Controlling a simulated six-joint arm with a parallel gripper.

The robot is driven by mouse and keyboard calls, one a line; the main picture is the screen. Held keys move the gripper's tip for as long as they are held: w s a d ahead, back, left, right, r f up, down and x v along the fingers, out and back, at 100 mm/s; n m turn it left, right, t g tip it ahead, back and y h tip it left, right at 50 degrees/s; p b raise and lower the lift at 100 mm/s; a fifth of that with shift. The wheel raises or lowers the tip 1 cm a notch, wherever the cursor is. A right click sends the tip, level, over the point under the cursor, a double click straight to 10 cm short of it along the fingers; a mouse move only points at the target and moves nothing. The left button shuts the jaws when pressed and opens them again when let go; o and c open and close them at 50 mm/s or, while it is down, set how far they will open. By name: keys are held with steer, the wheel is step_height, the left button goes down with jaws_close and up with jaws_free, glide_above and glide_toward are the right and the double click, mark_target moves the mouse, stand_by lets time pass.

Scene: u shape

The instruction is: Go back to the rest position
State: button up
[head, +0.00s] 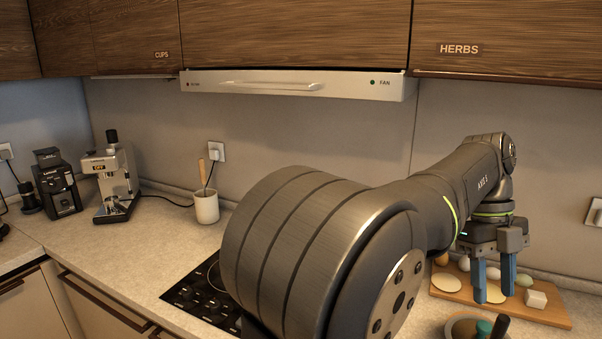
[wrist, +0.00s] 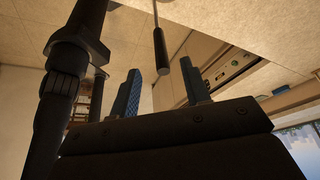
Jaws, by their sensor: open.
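My gripper (head: 493,288) is at the right in the head view, with its two blue fingers pointing down. The fingers are apart, with nothing between them. They hang over or in front of the wooden board (head: 545,313); I cannot tell the exact height. In the wrist view, the two blue fingers of the gripper (wrist: 163,92) are also apart and empty. A dark thin rod (wrist: 160,50) shows beyond them, and I cannot tell what it belongs to.
The board holds a white block (head: 536,299), pale round slices and egg-like items. A black hob (head: 205,295) lies partly behind my arm. A utensil pot (head: 206,207) and coffee machine (head: 112,185) stand left.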

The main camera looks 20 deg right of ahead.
steer(key=x, duration=0.9)
steer(key=r, duration=0.5)
steer(key=shift+s+r, duration=0.1)
steer(key=shift+s, duration=0.15)
steer(key=s+a+r, duration=0.3)
steer(key=s+r, duration=0.4)
steer(key=s, duration=0.4)
steer(key=n+h, duration=0.2)
steer(key=n, duration=0.3)
glide_above(505, 317)
steer(key=w+a, duration=0.2)
steer(key=w+a+n+h, duration=0.15)
steer(key=w+n, duration=0.25)
steer(key=w, duration=0.6)
steer(key=w+a+n+t, duration=0.1)
steer(key=w+a+n, duration=0.3)
steer(key=w, duration=0.6)
steer(key=w+a+r+n+t+h, duration=0.1)
steer(key=w+a+n, duration=0.3)
steer(key=w+a, duration=0.5)
steer(key=shift+w+a+r+n+t, duration=0.2)
steer(key=shift+w+n+t, duration=0.2)
steer(key=shift+w+t, duration=0.6)
steer(key=shift+w+d+h, duration=0.1)
steer(key=shift+w+h, duration=0.05)
steer(key=shift+h, duration=0.1)
